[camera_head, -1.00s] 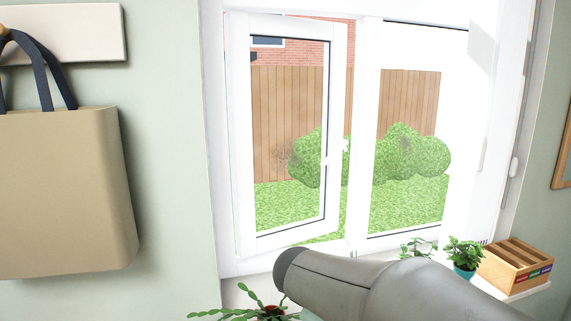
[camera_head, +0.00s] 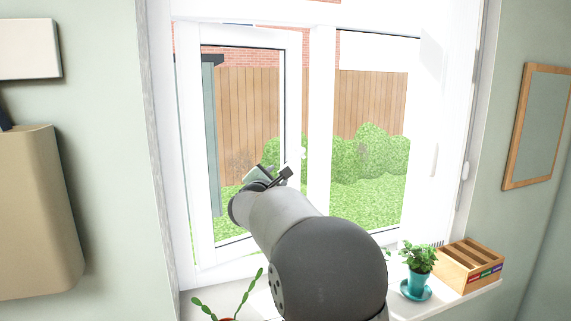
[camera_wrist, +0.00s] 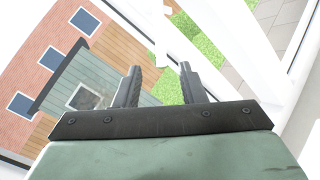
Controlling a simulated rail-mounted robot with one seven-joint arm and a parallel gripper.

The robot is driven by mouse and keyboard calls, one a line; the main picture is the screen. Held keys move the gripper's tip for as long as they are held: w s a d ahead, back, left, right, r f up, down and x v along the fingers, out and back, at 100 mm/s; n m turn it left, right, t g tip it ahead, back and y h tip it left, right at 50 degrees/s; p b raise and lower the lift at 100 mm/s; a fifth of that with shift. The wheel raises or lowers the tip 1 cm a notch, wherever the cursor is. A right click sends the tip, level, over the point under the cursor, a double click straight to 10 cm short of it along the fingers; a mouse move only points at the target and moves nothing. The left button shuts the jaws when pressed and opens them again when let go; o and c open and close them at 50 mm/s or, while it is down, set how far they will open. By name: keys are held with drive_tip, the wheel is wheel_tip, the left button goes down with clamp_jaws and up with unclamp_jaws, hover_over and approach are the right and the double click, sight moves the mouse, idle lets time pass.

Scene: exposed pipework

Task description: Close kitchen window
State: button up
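The kitchen window's left sash (camera_head: 291,90) stands ajar, with a gap on its right side before the white centre post (camera_head: 320,110). A small white handle (camera_head: 299,155) is on the sash's right stile. My gripper (camera_head: 276,177) is in front of the sash's lower right part, close to the handle; whether it touches is unclear. In the wrist view my gripper (camera_wrist: 160,67) has two dark fingers spread apart with nothing visible between them. White window frame (camera_wrist: 145,20) lies beyond the fingertips. My arm hides part of the sash's lower right corner.
On the sill at right are a potted plant (camera_head: 418,262) in a teal pot and a wooden box (camera_head: 470,268). A cactus-like plant (camera_head: 228,308) is below the sash. A beige bag (camera_head: 40,220) hangs at left. A framed mirror (camera_head: 538,125) hangs at right.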

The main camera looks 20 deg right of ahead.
sight(291, 164)
drive_tip(key=p+x, duration=0.3)
drive_tip(key=x, duration=0.7)
